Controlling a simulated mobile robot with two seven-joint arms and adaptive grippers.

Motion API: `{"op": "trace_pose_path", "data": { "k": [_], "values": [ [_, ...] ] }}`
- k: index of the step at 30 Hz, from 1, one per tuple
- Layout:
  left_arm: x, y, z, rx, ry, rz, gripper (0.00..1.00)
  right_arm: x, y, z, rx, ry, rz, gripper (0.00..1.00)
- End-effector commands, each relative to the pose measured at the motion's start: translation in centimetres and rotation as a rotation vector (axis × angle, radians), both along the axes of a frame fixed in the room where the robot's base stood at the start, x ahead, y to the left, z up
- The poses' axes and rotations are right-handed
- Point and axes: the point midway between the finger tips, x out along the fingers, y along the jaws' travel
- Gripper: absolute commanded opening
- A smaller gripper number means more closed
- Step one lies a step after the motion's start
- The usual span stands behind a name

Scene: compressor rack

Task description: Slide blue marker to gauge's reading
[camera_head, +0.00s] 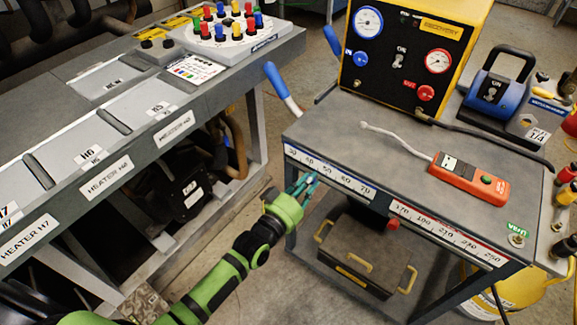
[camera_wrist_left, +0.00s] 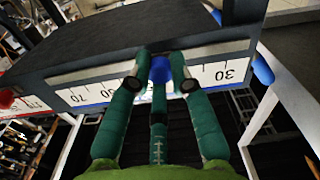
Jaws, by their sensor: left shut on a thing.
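My left gripper (camera_head: 303,184) is at the front edge of the cart, at the left part of the blue scale strip (camera_head: 345,183). In the left wrist view, the fingers of the left gripper (camera_wrist_left: 159,72) are shut on the blue marker (camera_wrist_left: 161,68), one on each side. The marker sits on the scale (camera_wrist_left: 213,75) between the 30 and 50 labels; the fingers hide the marks beside it. The blue gauge (camera_head: 368,22) is at the upper left of the yellow-framed panel; its needle is too small to read surely. My right gripper is not in view.
A red-edged scale (camera_head: 448,236) with a red marker (camera_head: 393,224) continues to the right. An orange meter (camera_head: 468,180) and a hose (camera_head: 395,138) lie on the cart top (camera_head: 345,130). A dark toolbox (camera_head: 362,255) is below. The heater bench (camera_head: 150,110) stands left.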

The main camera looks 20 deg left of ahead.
Motion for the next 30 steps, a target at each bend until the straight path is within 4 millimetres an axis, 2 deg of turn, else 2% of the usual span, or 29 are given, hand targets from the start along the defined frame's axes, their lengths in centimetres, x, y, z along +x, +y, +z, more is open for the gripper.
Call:
{"op": "trace_pose_path", "data": {
  "k": [1,3,6,10,18,19,20,21,30],
  "values": [
    [-0.6,-1.6,0.3,-0.006,0.007,-0.001,0.00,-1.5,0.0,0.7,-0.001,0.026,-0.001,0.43],
    [-1.1,-3.1,0.1,-0.005,0.008,-0.002,0.00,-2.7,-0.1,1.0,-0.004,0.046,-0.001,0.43],
    [-1.6,-4.5,0.1,-0.001,0.004,-0.001,0.00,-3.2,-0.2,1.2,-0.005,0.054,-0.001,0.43],
    [-1.9,-5.2,0.0,0.003,0.002,-0.001,0.00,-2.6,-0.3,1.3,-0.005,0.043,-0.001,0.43],
    [-1.9,-5.2,-0.1,0.004,0.002,-0.001,0.00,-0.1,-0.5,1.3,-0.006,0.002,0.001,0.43],
    [-1.9,-5.2,-0.1,0.004,0.002,-0.001,0.29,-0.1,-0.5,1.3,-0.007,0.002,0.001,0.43],
    [-1.9,-5.2,-0.1,0.004,0.002,-0.001,0.41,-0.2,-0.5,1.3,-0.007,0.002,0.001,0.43],
    [-1.9,-5.2,-0.1,0.004,0.002,-0.001,0.46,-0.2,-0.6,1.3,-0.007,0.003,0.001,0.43],
    [-1.9,-5.1,0.0,0.003,0.001,-0.001,0.46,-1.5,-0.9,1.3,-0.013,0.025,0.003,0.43]
  ]
}}
